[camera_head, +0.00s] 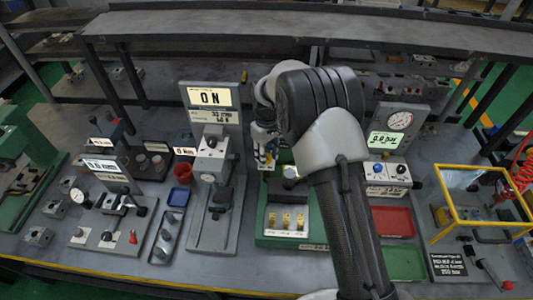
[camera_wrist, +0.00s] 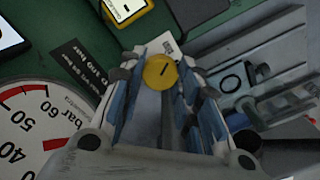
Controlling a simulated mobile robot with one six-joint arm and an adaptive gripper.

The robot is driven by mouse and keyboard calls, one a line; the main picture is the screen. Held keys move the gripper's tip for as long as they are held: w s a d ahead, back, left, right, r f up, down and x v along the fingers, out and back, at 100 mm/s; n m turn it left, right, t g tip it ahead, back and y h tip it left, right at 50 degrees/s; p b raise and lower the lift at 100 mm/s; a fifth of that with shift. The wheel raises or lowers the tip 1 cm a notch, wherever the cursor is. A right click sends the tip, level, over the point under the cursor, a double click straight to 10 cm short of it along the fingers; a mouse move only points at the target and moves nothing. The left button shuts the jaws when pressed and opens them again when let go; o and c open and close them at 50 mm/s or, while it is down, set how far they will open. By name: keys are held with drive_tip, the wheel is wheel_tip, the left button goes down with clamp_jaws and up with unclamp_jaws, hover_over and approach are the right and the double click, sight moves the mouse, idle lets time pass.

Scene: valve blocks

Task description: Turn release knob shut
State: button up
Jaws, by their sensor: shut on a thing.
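A round yellow knob (camera_wrist: 160,71) with a short dark line on its face sits between my fingertips in the wrist view. I take it to be the release knob, though no name on it can be read. My gripper (camera_wrist: 158,82) is shut on it, with a blue-padded finger on either side. In the head view my gripper (camera_head: 266,152) is at the middle bench fixture, partly hidden by my arm, and the knob cannot be made out there. The knob's stem and base are hidden by the fingers and the cap.
A pressure gauge (camera_wrist: 38,125) lies close to my left finger in the wrist view. A dark label (camera_wrist: 82,66) is beside the knob on a green surface. Grey metal parts (camera_wrist: 250,75) lie to the right. In the head view a yellow frame (camera_head: 440,197) stands at the right.

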drive_tip(key=shift+n, duration=0.3)
drive_tip(key=o, duration=1.1)
drive_tip(key=shift+r, duration=0.1)
wheel_tip(320, 180, up, 12)
drive_tip(key=shift+f, duration=0.1)
idle(0.5)
